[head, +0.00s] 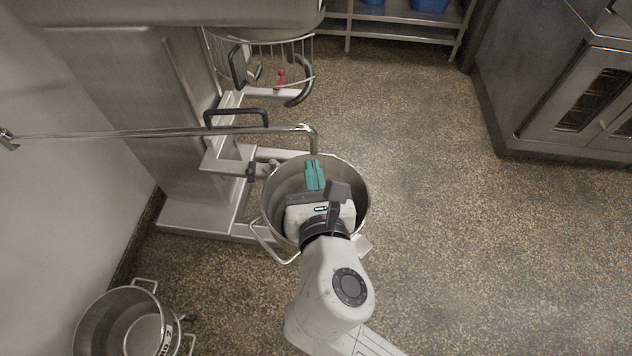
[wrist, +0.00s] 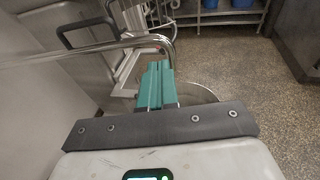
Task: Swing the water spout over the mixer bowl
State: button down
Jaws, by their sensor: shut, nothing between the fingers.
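The water spout (head: 200,132) is a long metal tube running from the left wall, with a black handle (head: 237,114) on top and a downturned end. Its end hangs over the far rim of the steel mixer bowl (head: 362,199) in the head view. The spout also shows in the wrist view (wrist: 105,47), with its bent end just beyond my fingers. My gripper (head: 315,174) is above the bowl with its teal fingers shut and empty, pointing toward the spout's end. It also shows in the wrist view (wrist: 157,72). Whether the fingers touch the spout is unclear. My gripper hides part of the bowl.
The mixer column (head: 165,110) and wire guard (head: 309,62) stand behind and left of the bowl. Another steel bowl (head: 92,312) is at lower left. A shelf (head: 395,14) with blue tubs is at the back, an oven (head: 570,90) at the right. The floor at right is clear.

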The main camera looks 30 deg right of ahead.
aim_at(306, 132)
jog(key=x, duration=0.8)
jog(key=shift+w+p, duration=0.3)
jog(key=x, duration=0.2)
jog(key=p+x, duration=0.1)
jog(key=x, duration=0.1)
jog(key=r+x, duration=0.1)
jog(key=shift+w+d+f+p, duration=0.1)
jog(key=shift+w+d+p, duration=0.25)
jog(key=shift+d, duration=0.2)
jog(key=shift+s, duration=0.15)
